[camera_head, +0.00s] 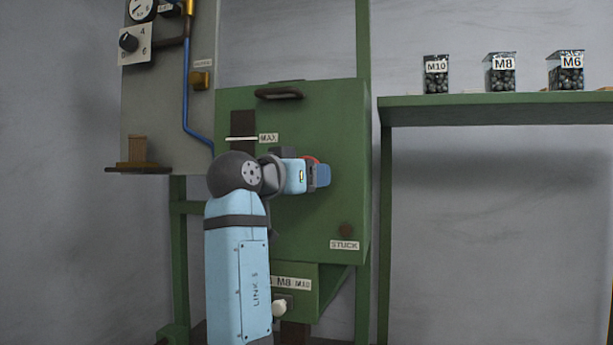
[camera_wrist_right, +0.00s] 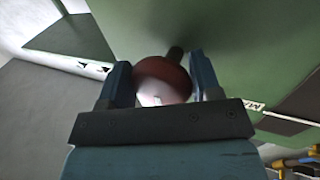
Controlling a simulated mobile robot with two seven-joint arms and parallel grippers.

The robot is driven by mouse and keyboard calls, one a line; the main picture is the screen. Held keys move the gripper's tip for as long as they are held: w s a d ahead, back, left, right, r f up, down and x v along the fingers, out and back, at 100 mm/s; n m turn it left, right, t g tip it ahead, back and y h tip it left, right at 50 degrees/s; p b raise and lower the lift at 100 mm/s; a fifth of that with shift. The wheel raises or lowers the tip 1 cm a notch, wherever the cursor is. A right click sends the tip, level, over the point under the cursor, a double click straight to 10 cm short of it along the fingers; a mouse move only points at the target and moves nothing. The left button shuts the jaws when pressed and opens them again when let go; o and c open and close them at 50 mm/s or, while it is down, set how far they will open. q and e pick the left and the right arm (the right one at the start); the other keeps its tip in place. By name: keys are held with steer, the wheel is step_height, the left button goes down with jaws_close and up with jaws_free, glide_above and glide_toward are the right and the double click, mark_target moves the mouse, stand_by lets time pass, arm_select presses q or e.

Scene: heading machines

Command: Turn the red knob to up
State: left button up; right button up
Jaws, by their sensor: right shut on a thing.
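The red knob (camera_wrist_right: 165,79) sits between the two fingers of my right gripper (camera_wrist_right: 160,85) in the right wrist view. It stands on a dark shaft out of the green machine panel. A pale mark shows on its near face. In the head view only a sliver of the knob's red rim (camera_head: 311,159) shows behind my right gripper (camera_head: 320,175), which is at the panel. The fingers are shut on the knob. Which way the knob points is hard to tell. My left gripper is not in view.
The green machine panel (camera_head: 310,215) carries a dark handle (camera_head: 279,93), a MAX label (camera_head: 268,138) and a STUCK label (camera_head: 344,245). A green shelf (camera_head: 490,112) at right holds bins labelled M10, M8 and M6. A grey gauge board (camera_head: 160,90) stands at left.

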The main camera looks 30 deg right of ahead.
steer(key=o, duration=0.9)
steer(key=shift+a, duration=0.1)
steer(key=v, duration=1.3)
steer(key=shift+s+a+r, duration=0.1)
steer(key=shift+a, duration=0.15)
